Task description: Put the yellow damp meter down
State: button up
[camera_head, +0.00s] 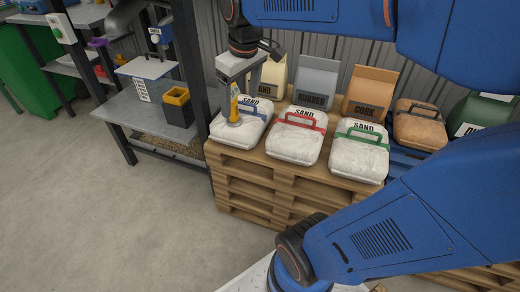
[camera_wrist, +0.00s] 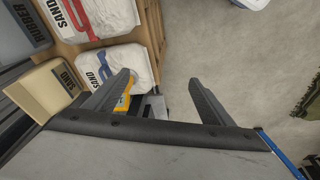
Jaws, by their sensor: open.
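The yellow damp meter (camera_head: 235,104) stands roughly upright at the white sand bag with the blue handle (camera_head: 252,126), at the left end of the pallet row. Its lower end seems to rest on the bag. In the wrist view, part of the yellow meter (camera_wrist: 124,103) shows just inside the left finger, which hides some of it. My gripper (camera_head: 239,90) points down over this bag with its fingers around or close beside the meter. In the wrist view, my gripper (camera_wrist: 162,90) has its fingers wide apart and grips nothing.
Sand bags with red (camera_head: 298,134) and green (camera_head: 359,153) handles lie to the right on the wooden pallets (camera_head: 245,188). Rubber (camera_head: 315,82) and cork (camera_head: 369,92) bags stand behind. A grey shelf unit (camera_head: 140,115) with a black-and-yellow box (camera_head: 177,106) stands left. The floor in front is clear.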

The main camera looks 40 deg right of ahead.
jog(key=s+a+f+m+t, duration=0.1)
jog(key=s+f, duration=0.3)
jog(key=s, duration=0.2)
jog(key=s+a+f+m+t, duration=0.1)
jog(key=s+a+f+m, duration=0.1)
jog(key=s, duration=0.5)
jog(key=shift+s+f, duration=0.3)
jog(key=shift+f, duration=0.55)
dwell(2.3)
